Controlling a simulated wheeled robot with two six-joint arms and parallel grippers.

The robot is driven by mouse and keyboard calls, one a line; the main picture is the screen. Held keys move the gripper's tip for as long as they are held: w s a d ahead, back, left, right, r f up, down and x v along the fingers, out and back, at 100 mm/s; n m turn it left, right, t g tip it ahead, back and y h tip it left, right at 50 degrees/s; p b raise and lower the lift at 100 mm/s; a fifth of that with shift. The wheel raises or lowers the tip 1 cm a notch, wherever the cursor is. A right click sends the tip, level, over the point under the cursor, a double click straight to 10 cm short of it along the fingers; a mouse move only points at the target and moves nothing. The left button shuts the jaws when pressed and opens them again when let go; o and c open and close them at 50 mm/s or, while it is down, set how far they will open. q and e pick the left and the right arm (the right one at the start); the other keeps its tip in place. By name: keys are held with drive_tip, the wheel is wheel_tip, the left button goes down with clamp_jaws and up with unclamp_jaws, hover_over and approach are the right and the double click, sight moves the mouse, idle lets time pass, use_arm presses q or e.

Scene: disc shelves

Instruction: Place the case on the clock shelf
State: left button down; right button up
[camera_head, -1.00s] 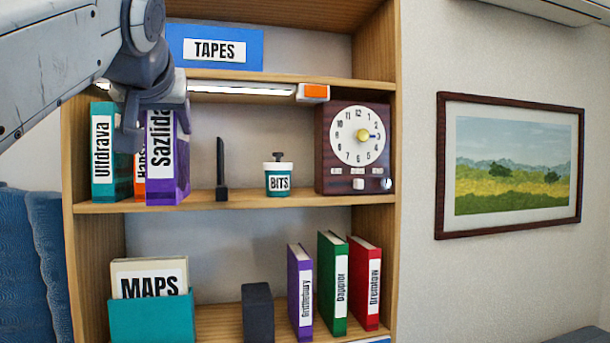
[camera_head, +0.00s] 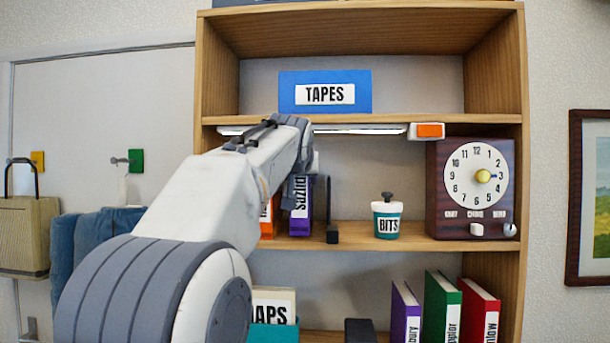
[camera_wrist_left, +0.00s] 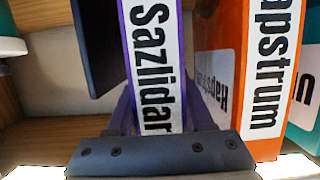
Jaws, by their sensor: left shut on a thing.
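The purple case labelled Sazlidar (camera_head: 300,222) stands upright on the middle shelf board (camera_head: 400,243), the same board as the dark wood clock (camera_head: 443,200). In the left wrist view the case (camera_wrist_left: 157,60) runs between my left gripper's fingers (camera_wrist_left: 160,112), which are shut on it. In the head view my left arm reaches across and hides most of the gripper (camera_head: 303,182) and the upper left of the case. An orange case labelled Hapstrum (camera_head: 268,220) stands close beside it. My right gripper is not in view.
A dark upright bookend (camera_head: 333,212) stands just right of the case. A BITS jar (camera_head: 387,222) stands between it and the clock. A light strip (camera_head: 360,130) runs above. A teal case (camera_wrist_left: 305,110) is beside the orange one.

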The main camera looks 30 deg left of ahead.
use_arm(q)
drive_tip(key=shift+s+d+f, duration=0.1)
drive_tip(key=shift+s+f, duration=0.05)
drive_tip(key=shift+f, duration=0.2)
drive_tip(key=shift+c, duration=1.4)
unclamp_jaws()
drive_tip(key=shift+f, duration=0.1)
drive_tip(key=b+v, duration=0.3)
drive_tip(key=v, duration=0.9)
drive_tip(key=shift+r, duration=0.25)
